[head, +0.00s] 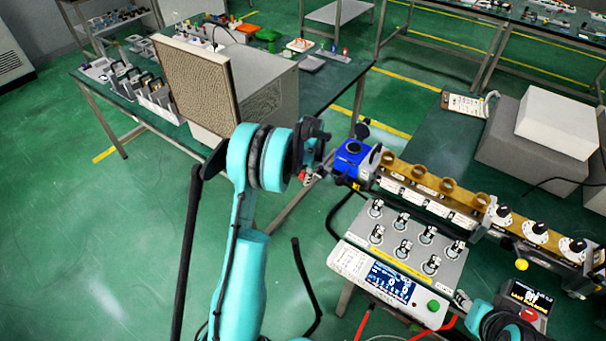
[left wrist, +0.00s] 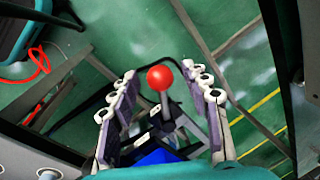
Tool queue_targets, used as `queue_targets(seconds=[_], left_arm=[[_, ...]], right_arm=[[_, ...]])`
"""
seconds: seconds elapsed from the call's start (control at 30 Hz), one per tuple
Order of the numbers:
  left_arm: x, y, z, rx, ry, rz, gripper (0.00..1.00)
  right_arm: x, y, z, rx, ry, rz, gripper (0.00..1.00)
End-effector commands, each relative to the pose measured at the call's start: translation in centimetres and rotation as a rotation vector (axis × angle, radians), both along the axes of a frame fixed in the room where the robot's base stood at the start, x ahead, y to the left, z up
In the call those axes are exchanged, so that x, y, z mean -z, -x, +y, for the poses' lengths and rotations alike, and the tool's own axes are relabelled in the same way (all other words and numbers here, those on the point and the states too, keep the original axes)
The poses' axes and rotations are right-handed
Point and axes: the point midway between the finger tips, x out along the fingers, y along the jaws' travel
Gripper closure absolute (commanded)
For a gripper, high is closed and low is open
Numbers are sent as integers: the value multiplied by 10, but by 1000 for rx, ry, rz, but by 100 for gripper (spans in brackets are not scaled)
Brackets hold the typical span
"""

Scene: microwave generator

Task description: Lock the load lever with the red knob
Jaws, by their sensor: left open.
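The lever's round red knob (left wrist: 160,78) shows in the left wrist view on a short grey shaft, above a dark bracket. My left gripper (left wrist: 163,100) is open, with one finger on each side of the knob and clear gaps to both. In the head view my left gripper (head: 316,160) is at the left end of the long machine, beside a blue block (head: 352,152). A small part of the red knob (head: 305,177) shows there, mostly hidden by the gripper. My right arm shows at the lower right, but its gripper's fingers cannot be made out clearly.
A bench (head: 310,85) with a large box is behind my left arm. Grey boxes (head: 535,145) sit at the right. Green floor is free at the left.

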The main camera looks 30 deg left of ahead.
Motion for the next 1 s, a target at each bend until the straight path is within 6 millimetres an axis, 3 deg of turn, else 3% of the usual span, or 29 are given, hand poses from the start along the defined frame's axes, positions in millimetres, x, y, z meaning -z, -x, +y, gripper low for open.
queue_targets(seconds=[0.17, 0.33, 0.67, 1.0], left_arm=[[0, 0, 0, 0, 0, 0, 55], [-1, 0, 0, 0, 0, 0, 100], [-1, 1, -2, -18, 0, 0, 100], [0, 7, -14, -198, 0, 0, 100]], right_arm=[[0, 0, 0, 0, 0, 0, 60], [0, 0, 0, 0, 0, 0, 60], [0, 0, 0, 0, 0, 0, 60], [3, 0, 0, 0, 0, 0, 60]])
